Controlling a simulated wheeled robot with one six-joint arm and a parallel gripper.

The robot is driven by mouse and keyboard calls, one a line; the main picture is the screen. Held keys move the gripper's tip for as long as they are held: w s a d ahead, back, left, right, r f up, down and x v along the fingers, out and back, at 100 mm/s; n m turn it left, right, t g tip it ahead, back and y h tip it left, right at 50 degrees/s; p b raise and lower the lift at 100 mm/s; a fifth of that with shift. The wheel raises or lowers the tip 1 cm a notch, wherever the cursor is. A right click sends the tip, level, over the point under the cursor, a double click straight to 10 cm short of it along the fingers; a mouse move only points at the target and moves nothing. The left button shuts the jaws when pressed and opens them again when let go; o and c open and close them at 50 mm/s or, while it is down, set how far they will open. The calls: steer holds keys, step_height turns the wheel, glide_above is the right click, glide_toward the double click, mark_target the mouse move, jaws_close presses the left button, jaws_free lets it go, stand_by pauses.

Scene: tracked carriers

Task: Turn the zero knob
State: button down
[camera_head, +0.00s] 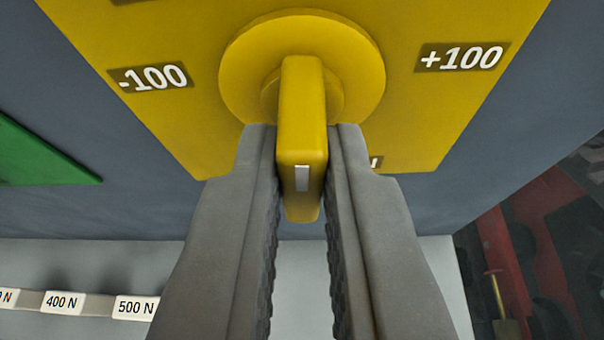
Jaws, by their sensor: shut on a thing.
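The zero knob (300,105) is a yellow bar-shaped handle on a round yellow disc (245,65). It has a small white mark near its lower end, and its bar stands roughly vertical in the picture. It sits on a yellow panel (190,120) with the label "-100" on the left and "+100" on the right. My gripper (302,150) has its two grey fingers on either side of the knob's bar, shut on it. A label at the lower right of the knob is mostly hidden behind the right finger.
A green panel (40,160) is at the left on the blue-grey face (130,215). Below is a pale surface with a strip of tags reading "400 N" (62,302) and "500 N" (136,308). Red and dark machinery (545,240) stands at the lower right.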

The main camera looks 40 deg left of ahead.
steer(key=m+y, duration=0.2)
steer(key=m, duration=0.1)
steer(key=m+y, duration=0.1)
steer(key=shift+w+d+f+m+g, duration=0.1)
steer(key=shift+w+d+m+g, duration=0.05)
steer(key=shift+d+m+g, duration=0.2)
steer(key=shift+a, duration=0.1)
stand_by(0.4)
steer(key=c, duration=1.5)
jaws_free()
steer(key=v, duration=1.7)
steer(key=shift+d, duration=0.3)
